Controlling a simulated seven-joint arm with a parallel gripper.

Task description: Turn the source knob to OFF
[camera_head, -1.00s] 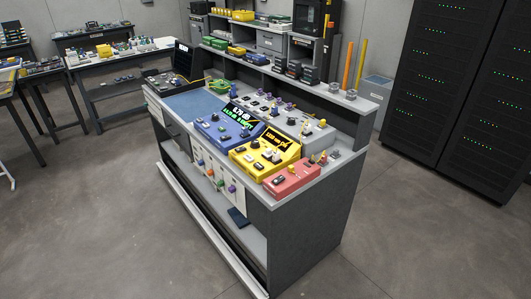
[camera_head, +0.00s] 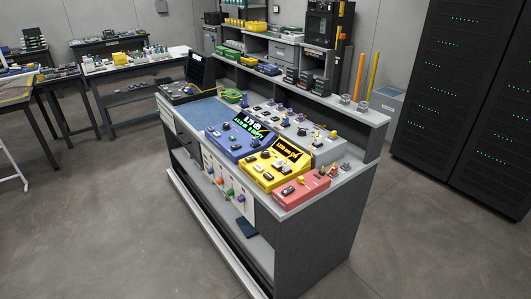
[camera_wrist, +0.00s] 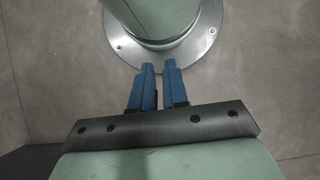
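On the grey workbench (camera_head: 318,225) stand a blue unit (camera_head: 226,141) with a green-lit display, a yellow unit (camera_head: 262,178) with an amber display, and a red unit (camera_head: 303,192). Each carries small knobs or buttons on top. The labels are too small to read, so I cannot tell which knob is the source knob or where it points. My gripper (camera_wrist: 157,66) shows only in the wrist view. Its two blue fingers stand close together with a narrow gap and nothing between them. They face my own round base and the floor, with no bench in that view.
A grey panel with several knobs (camera_head: 327,147) lies behind the coloured units. A raised shelf (camera_head: 345,112) runs along the bench's back. A blue mat (camera_head: 196,112) lies clear at the left. Black server racks (camera_head: 463,85) stand at the right. The floor in front is free.

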